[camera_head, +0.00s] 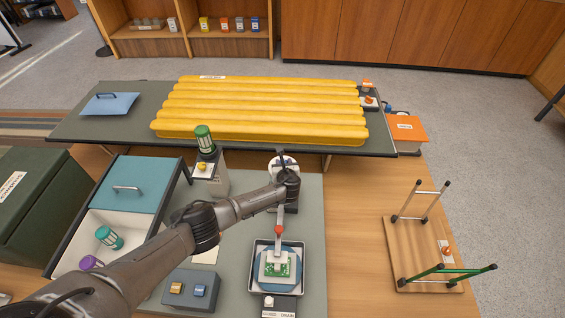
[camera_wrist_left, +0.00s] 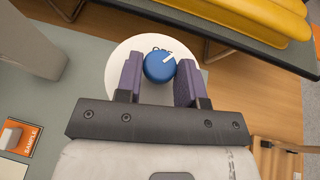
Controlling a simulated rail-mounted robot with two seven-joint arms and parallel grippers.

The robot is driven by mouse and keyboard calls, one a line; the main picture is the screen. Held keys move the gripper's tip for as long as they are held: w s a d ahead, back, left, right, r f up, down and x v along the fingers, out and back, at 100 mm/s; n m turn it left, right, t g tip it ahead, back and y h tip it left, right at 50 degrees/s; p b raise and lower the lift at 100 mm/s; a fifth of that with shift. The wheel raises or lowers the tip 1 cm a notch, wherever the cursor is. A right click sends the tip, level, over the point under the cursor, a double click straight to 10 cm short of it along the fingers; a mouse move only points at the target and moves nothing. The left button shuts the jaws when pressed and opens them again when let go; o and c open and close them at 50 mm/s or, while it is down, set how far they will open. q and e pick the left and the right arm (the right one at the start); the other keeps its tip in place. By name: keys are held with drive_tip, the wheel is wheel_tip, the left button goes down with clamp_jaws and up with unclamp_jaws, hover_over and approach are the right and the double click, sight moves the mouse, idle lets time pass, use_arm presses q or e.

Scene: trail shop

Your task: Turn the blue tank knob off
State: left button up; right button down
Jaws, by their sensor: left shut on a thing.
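The blue tank knob (camera_wrist_left: 157,68) shows in the left wrist view, in front of a round white plate (camera_wrist_left: 124,62). A white pointer mark on the knob's face points to the upper right. The purple fingers of my left gripper (camera_wrist_left: 160,76) stand on either side of the knob and are shut on it. In the head view my left arm reaches in from the lower left to the white plate (camera_head: 277,163); the knob is hidden there behind the wrist. My right gripper is in neither view.
A metal tray (camera_head: 253,279) with a red-tipped lever (camera_head: 279,230) stands just in front. A yellow ribbed pad (camera_head: 260,108) lies on the table behind. A post with a green-capped jar (camera_head: 204,139) stands left. A wooden board (camera_head: 425,240) with upright rails is at right.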

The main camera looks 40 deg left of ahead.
use_arm(q)
drive_tip(key=shift+w+d+f+n+g+y+b, duration=0.15)
drive_tip(key=shift+w+d+n+g+y+b, duration=0.05)
drive_tip(key=shift+n+g+y+b, duration=0.55)
drive_tip(key=n+g+y+b, duration=0.1)
drive_tip(key=n+g+b, duration=0.1)
drive_tip(key=n+g+y+b, duration=0.1)
drive_tip(key=n+g+b, duration=0.1)
drive_tip(key=b, duration=0.1)
drive_tip(key=shift+w+f, duration=0.1)
drive_tip(key=shift+w, duration=0.1)
drive_tip(key=shift+n+g+y+b, duration=0.25)
drive_tip(key=shift+n+g+b, duration=0.4)
drive_tip(key=shift+b, duration=0.45)
drive_tip(key=shift+r+g, duration=0.25)
drive_tip(key=shift+g, duration=0.05)
drive_tip(key=shift+w, duration=0.1)
drive_tip(key=o, duration=0.9)
